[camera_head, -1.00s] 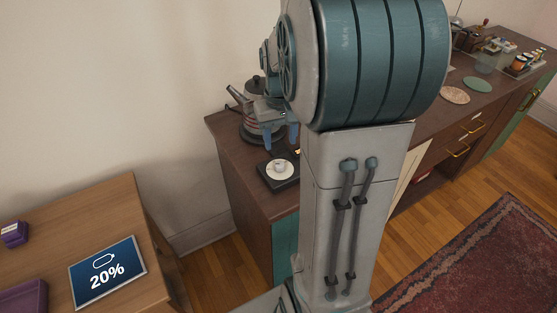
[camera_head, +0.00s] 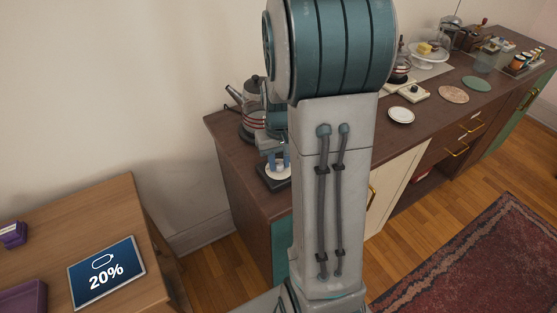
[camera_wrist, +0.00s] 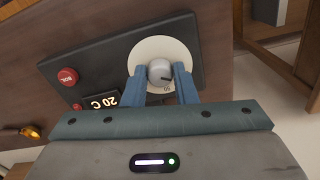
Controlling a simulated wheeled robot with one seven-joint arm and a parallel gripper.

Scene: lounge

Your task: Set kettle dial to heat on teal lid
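The kettle dial (camera_wrist: 160,72) is a silver knob on a pale disc with small dark markings, on a black base panel (camera_wrist: 103,62). The panel also carries a red button (camera_wrist: 68,76) and a lit display (camera_wrist: 99,101) reading 20 C. My gripper (camera_wrist: 160,76) has its two blue fingers on either side of the knob, seemingly touching it. In the head view my gripper (camera_head: 279,163) is low over the dial plate (camera_head: 277,172). The grey kettle (camera_head: 249,96) with red bands stands behind, partly hidden by my arm. I cannot make out a teal lid with a heat figure.
A wooden table (camera_head: 90,215) at left bears a tablet (camera_head: 107,272) showing 20%.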

